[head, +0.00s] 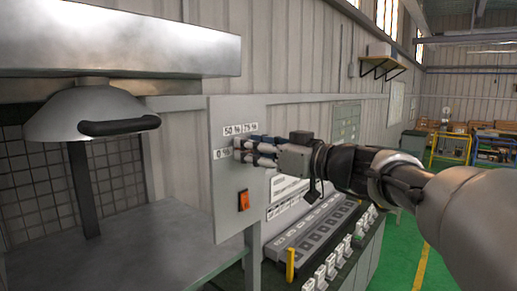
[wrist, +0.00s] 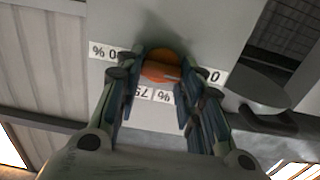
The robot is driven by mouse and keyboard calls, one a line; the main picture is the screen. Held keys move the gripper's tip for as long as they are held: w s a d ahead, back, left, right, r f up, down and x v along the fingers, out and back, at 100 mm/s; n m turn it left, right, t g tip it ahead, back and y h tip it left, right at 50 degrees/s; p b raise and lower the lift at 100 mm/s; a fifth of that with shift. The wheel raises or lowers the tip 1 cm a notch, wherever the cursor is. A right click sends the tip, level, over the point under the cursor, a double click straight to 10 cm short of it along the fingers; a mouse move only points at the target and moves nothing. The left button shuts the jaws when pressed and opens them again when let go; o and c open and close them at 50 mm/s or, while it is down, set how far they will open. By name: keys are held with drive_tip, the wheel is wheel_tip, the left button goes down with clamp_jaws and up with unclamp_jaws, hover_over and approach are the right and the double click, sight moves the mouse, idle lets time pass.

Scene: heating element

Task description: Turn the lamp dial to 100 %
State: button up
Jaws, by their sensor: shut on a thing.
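The orange lamp dial (wrist: 160,68) sits on a grey control panel in the wrist view. My gripper (wrist: 160,76) has one finger on each side of the dial and is shut on it. I cannot tell which mark the dial points at. In the head view my gripper (head: 240,151) reaches the panel (head: 228,190) from the right and hides the dial.
An orange-red switch (head: 243,200) sits below the dial on the panel. A grey dome lamp with a black handle (head: 118,126) hangs at the left above a metal table (head: 130,245). A bench with a row of devices (head: 315,225) stands behind and below my arm.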

drive_tip(key=shift+m+b, duration=0.3)
drive_tip(key=shift+b, duration=0.05)
drive_tip(key=shift+f+m+p, duration=0.15)
drive_tip(key=shift+m+p, duration=0.95)
drive_tip(key=shift+m, duration=4.75)
drive_tip(key=shift+f+m+p, duration=0.2)
drive_tip(key=shift+m+p, duration=0.95)
drive_tip(key=shift+m, duration=4.75)
drive_tip(key=shift+f+m+p, duration=0.15)
drive_tip(key=shift+m+p, duration=0.95)
drive_tip(key=shift+m, duration=4.75)
